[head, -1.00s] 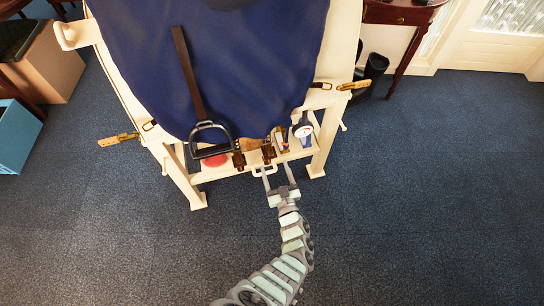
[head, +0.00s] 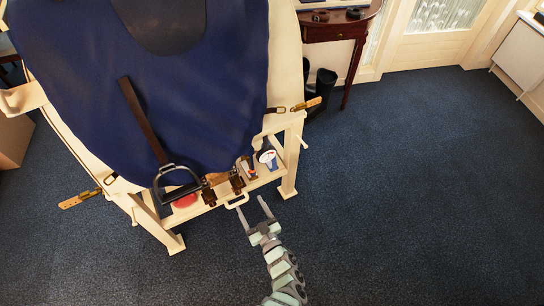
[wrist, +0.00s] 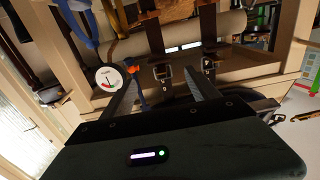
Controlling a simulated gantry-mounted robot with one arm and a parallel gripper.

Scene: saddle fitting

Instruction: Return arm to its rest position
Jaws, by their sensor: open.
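My gripper (head: 256,217) is open and empty in the head view, low in front of the cream saddle stand's (head: 286,180) lower shelf. Its fingers point toward the shelf, a little short of a cream handle (head: 237,201) at the shelf's front edge. In the wrist view my gripper (wrist: 155,92) shows its two fingers apart, with nothing held between them. Beyond the fingers are buckled brown straps (wrist: 162,71) and a round white dial (wrist: 108,78) with a red patch.
A blue cloth (head: 90,80) covers the stand, with a stirrup (head: 178,183) on a brown strap hanging over it. A dark side table (head: 335,30) and black bin (head: 322,85) stand behind. Carpet (head: 410,190) on the right is clear.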

